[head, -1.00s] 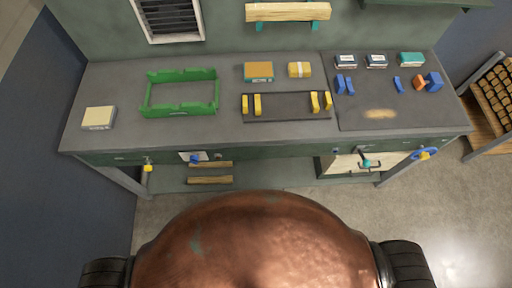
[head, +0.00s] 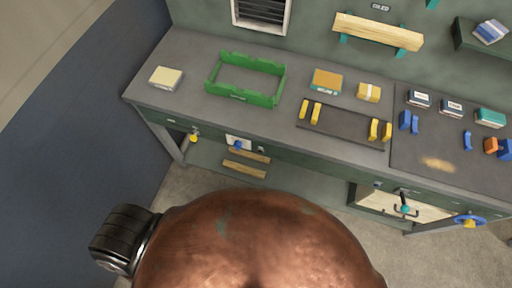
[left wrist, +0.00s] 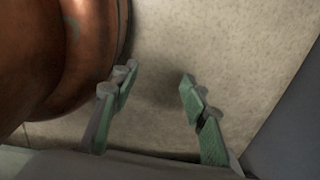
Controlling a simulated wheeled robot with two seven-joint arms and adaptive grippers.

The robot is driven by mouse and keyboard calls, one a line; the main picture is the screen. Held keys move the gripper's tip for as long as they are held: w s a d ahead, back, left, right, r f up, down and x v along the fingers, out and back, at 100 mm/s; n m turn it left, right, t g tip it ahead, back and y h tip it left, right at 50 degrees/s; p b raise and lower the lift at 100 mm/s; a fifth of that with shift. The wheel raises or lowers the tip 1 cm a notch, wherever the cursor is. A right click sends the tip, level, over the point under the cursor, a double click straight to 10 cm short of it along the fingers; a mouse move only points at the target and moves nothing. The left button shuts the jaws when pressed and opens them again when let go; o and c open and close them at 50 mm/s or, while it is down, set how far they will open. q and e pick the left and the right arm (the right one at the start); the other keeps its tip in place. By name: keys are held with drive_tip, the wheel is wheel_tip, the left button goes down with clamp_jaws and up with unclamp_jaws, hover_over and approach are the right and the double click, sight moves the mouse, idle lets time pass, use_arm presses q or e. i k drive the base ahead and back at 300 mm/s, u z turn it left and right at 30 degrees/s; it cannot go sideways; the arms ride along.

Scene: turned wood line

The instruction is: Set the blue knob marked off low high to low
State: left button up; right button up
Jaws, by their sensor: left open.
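The blue knob (head: 238,146) sits on a small white plate on the front face of the workbench, left of the middle in the head view. Its off, low and high marks and its pointer are too small to read. My left gripper (left wrist: 156,88) shows in the left wrist view, open and empty above the bare floor beside my copper-coloured body. It is not in the head view and is away from the knob. My right gripper is not in view.
A yellow-handled valve (head: 194,136) is left of the knob, and a blue wheel with a yellow hub (head: 469,221) is far right. The bench top (head: 190,105) holds a green frame (head: 245,95) and several blocks. Bare floor lies before the bench.

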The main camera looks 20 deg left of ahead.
sight(238, 145)
drive_tip(key=z, duration=1.85)
drive_tip(key=k, duration=0.95)
drive_tip(key=u, duration=2.4)
